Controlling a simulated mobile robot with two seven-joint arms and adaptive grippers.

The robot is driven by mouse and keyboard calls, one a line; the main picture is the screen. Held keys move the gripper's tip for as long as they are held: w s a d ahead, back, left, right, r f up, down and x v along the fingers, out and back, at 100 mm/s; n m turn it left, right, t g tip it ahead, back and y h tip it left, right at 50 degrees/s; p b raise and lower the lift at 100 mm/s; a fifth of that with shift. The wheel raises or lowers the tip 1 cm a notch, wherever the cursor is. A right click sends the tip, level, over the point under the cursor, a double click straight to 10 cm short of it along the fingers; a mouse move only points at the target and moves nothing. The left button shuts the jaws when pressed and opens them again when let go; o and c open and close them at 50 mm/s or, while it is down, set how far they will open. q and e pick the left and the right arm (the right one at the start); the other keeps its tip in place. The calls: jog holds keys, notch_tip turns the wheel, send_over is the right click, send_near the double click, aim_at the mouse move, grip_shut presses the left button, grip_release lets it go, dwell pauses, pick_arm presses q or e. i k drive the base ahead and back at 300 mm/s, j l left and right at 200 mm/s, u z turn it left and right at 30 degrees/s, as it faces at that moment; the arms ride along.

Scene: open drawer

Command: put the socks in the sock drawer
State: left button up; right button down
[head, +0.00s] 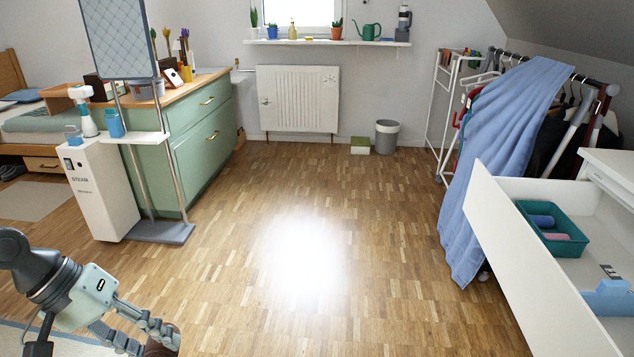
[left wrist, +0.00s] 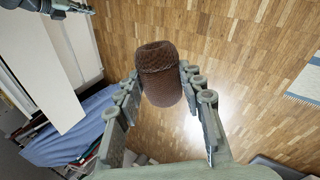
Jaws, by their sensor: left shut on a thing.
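A brown rolled sock (left wrist: 158,78) is pinched between the two fingers of my left gripper (left wrist: 160,95). In the head view my left gripper (head: 150,337) is low at the left, over the floor, with a bit of the brown sock at the bottom edge. The open white drawer (head: 530,265) is far to its right. Inside it is a teal bin (head: 570,249) with a blue roll (head: 541,221) and a pink roll (head: 556,236). A grey jointed part, seemingly my right gripper (left wrist: 68,8), shows at the left wrist view's top left; its fingers are unclear.
A light blue cloth (head: 505,150) hangs from a clothes rack behind the drawer. A blue piece (head: 608,298) sits in the drawer's near part. A steamer (head: 100,190) and green dresser (head: 203,140) stand at the left. The middle floor is clear.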

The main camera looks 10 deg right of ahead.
aim_at(576, 283)
jog(key=i+z, duration=0.35)
jog(key=i+j+z, duration=0.3)
jog(key=i+z, duration=0.2)
jog(key=z, duration=0.15)
jog(key=i+j+z, duration=0.15)
jog(key=z, duration=0.25)
jog(key=i+j+z, duration=0.1)
jog(key=z, duration=0.3)
jog(key=j+z, duration=0.4)
jog(key=i+j+z, duration=0.1)
jog(key=j+z, duration=0.55)
jog(key=z, duration=0.15)
jog(key=j+z, duration=0.45)
jog(key=i+l, duration=0.15)
jog(key=l, duration=0.15)
jog(key=i+l, duration=0.2)
